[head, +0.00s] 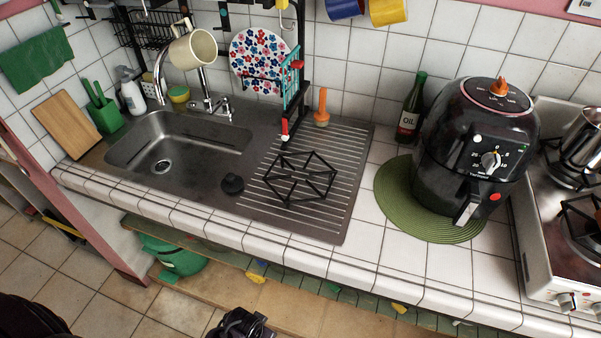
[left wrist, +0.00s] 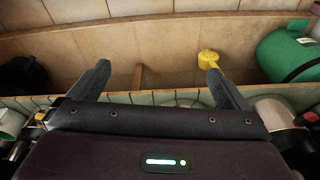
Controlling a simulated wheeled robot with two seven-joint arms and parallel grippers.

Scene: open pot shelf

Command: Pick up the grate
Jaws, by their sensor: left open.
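The grate (head: 299,178), a black open metal frame, lies on the ridged drainboard of the steel sink unit (head: 337,233), right of the basin, in the head view. My left gripper (left wrist: 155,80) fills the lower part of the left wrist view, its two dark fingers spread wide with nothing between them. It faces the area below the counter, and the grate is not in that view. A dark gripper-like part of mine (head: 241,325) shows at the bottom edge of the head view, below the counter front and well away from the grate. My right gripper cannot be made out.
A dish rack with a floral plate (head: 260,61) stands behind. An air fryer (head: 476,150) sits on a green mat (head: 389,204) to the right. The tiled counter edge (head: 260,236) lies in front; a yellow item (left wrist: 208,59) is below.

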